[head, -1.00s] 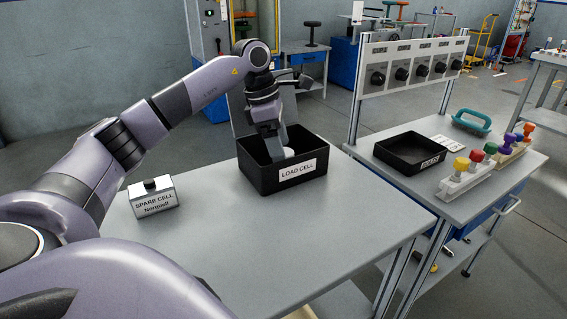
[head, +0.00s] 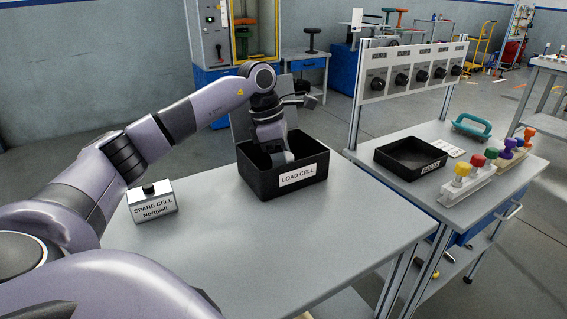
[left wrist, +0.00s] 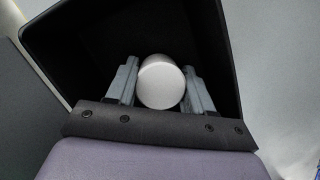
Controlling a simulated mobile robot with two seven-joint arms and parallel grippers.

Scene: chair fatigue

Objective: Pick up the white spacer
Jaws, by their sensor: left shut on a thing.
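The white spacer (left wrist: 161,82) is a white cylinder, seen end-on in the left wrist view inside the black LOAD CELL bin. My left gripper (left wrist: 161,85) is shut on it, with one finger on each side. In the head view my left gripper (head: 284,158) reaches down into the LOAD CELL bin (head: 300,179), and the spacer is hidden there. The bin wall also shows in the left wrist view (left wrist: 75,45). I cannot tell whether the spacer touches the bin floor. My right gripper is not in view.
The bin stands on a grey table (head: 270,235). A SPARE CELL box (head: 152,203) with a black knob sits at the left. On the right bench are a black tray (head: 402,171), a teal handle (head: 472,126) and several colored knobs in racks. The front of the table is clear.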

